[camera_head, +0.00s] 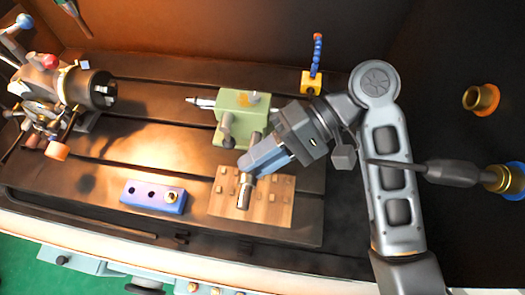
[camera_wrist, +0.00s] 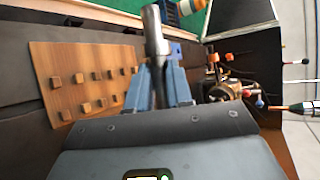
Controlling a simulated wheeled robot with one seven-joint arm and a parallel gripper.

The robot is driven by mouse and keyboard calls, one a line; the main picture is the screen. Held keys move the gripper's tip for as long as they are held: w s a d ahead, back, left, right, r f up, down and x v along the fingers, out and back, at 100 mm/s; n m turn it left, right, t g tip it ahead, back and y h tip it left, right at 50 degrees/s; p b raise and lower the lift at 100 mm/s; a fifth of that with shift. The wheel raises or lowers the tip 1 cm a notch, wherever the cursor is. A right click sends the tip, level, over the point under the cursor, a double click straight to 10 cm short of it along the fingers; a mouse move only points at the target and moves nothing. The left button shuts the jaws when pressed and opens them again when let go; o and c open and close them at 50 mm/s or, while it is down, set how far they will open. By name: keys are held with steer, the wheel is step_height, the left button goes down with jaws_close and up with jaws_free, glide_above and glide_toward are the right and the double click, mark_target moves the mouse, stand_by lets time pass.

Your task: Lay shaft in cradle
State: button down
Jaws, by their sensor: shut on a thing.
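The shaft (camera_head: 244,192) is a short silver metal cylinder. It is gripped near one end, and its free end points toward the front edge of the table. My gripper (camera_head: 254,170) has blue fingers shut on it. In the wrist view the shaft (camera_wrist: 155,32) sticks out past the fingertips (camera_wrist: 158,82). A wooden board with several small pegs (camera_head: 270,212), seemingly the cradle, lies under and to the right of the shaft in the head view. The board also shows at left in the wrist view (camera_wrist: 90,60). The shaft's height above it is hard to tell.
A blue block with holes (camera_head: 151,197) stands left of the board, with a brass-coloured piece in one hole. A green tailstock-like block (camera_head: 240,118) stands behind my gripper. A dark chuck (camera_head: 88,88) is at far left. The slotted table between is mostly clear.

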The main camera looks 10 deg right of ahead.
steer(key=shift+f, duration=0.1)
steer(key=b, duration=0.6)
glide_above(261, 189)
step_height(261, 189, down, 6)
steer(key=shift+w+a+r, duration=0.1)
steer(key=shift+w+r, duration=0.05)
steer(key=shift+r, duration=0.05)
steer(key=shift+r+p, duration=0.1)
steer(key=shift+p, duration=1.7)
stand_by(1.1)
steer(key=shift+f+b, duration=0.55)
steer(key=shift+f, duration=1.05)
steer(key=c, duration=1.1)
jaws_free()
steer(key=shift+o, duration=0.8)
steer(key=shift+f, duration=0.1)
steer(key=shift+f, duration=0.1)
